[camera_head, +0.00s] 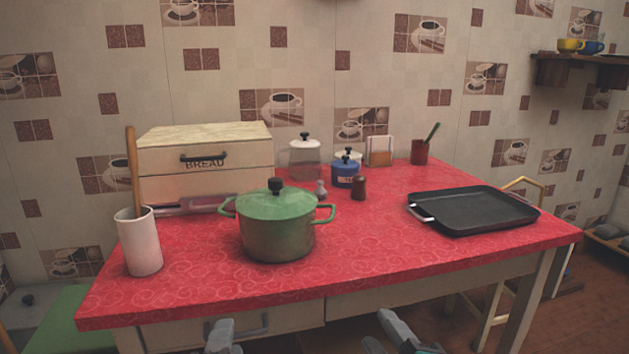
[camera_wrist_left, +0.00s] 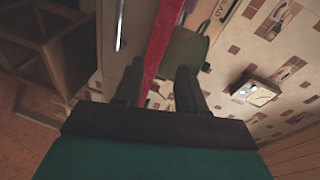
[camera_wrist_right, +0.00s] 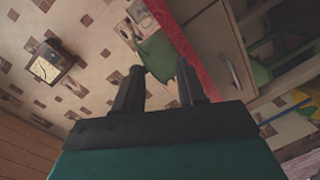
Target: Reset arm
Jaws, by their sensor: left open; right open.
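My left gripper (camera_wrist_left: 158,78) is open and empty in the left wrist view, its two dark fingers apart. My right gripper (camera_wrist_right: 160,70) is open and empty in the right wrist view. In the head view, grey parts of both my arms show at the bottom edge, in front of the table and below its top. Neither gripper touches anything that I can see. The red oilcloth table (camera_head: 370,260) stands ahead of both.
On the table are a green lidded pot (camera_head: 278,232), a white crock (camera_head: 138,245) with a wooden utensil, a bread box (camera_head: 205,150), a black griddle pan (camera_head: 475,210) and several small jars at the back. The table's front right area is bare.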

